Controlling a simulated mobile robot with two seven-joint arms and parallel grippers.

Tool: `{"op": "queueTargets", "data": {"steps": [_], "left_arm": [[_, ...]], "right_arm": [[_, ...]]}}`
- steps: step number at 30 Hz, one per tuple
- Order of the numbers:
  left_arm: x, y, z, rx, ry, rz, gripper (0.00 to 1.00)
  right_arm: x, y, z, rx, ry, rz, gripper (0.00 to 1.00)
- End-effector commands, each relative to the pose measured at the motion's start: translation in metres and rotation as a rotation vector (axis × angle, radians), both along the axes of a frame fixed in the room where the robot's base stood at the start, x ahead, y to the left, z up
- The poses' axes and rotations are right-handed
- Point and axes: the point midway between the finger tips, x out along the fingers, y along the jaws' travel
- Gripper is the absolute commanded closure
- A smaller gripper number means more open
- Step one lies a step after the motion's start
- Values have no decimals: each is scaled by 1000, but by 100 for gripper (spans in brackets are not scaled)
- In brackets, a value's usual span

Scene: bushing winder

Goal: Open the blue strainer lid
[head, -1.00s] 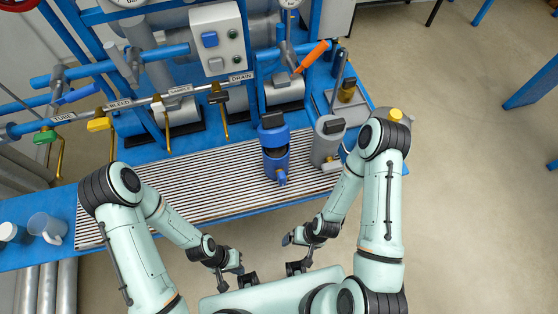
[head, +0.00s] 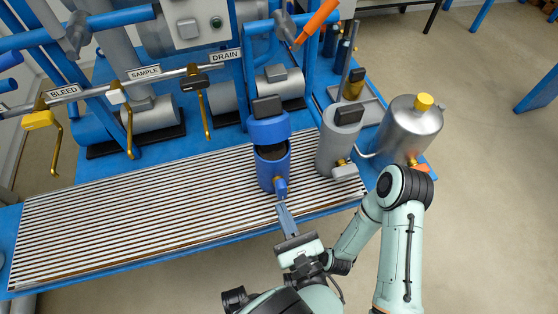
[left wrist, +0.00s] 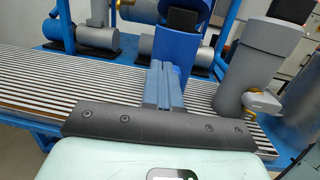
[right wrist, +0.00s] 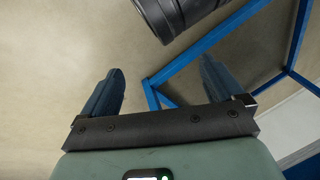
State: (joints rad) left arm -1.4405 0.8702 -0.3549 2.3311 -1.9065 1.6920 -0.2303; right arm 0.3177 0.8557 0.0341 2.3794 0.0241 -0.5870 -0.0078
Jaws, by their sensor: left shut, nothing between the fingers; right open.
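The blue strainer (head: 272,175) stands on the slatted drain top, with a small blue spout low on its front. Its blue lid (head: 268,128), topped by a black block (head: 267,106), sits tilted at the back of the rim, and a dark opening shows in front of it. My left gripper (head: 284,208) is shut and empty, its fingertips close to the spout; I cannot tell if they touch. In the left wrist view the shut fingers (left wrist: 163,85) overlap the strainer (left wrist: 178,50). My right gripper (right wrist: 160,85) is open and empty over the floor.
A grey cylinder with a black block (head: 340,140) stands just right of the strainer. A steel canister with a yellow cap (head: 410,130) is further right. An orange handle (head: 317,20) rises behind. The slatted top (head: 140,220) is clear to the left.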

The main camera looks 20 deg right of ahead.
Motion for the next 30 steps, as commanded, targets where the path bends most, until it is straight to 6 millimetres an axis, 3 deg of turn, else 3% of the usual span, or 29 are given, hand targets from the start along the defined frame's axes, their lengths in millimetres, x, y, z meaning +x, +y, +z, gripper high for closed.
{"op": "queueTargets", "data": {"steps": [3,7,14,21,30], "left_arm": [[-10,-22,17,-2,-95,-82,100],[-4,-26,24,-2,-113,-96,100],[38,-23,33,-5,-113,-91,100],[87,-21,43,-4,-111,-90,100],[104,-22,74,-3,-110,-95,100]], "right_arm": [[4,-3,-8,-5,-8,-6,5],[6,-4,-8,-8,-14,-9,5],[13,-8,-13,-18,-32,-17,5],[-2,-10,-29,-15,20,-18,5],[-6,-11,-31,-15,34,-20,5]]}}
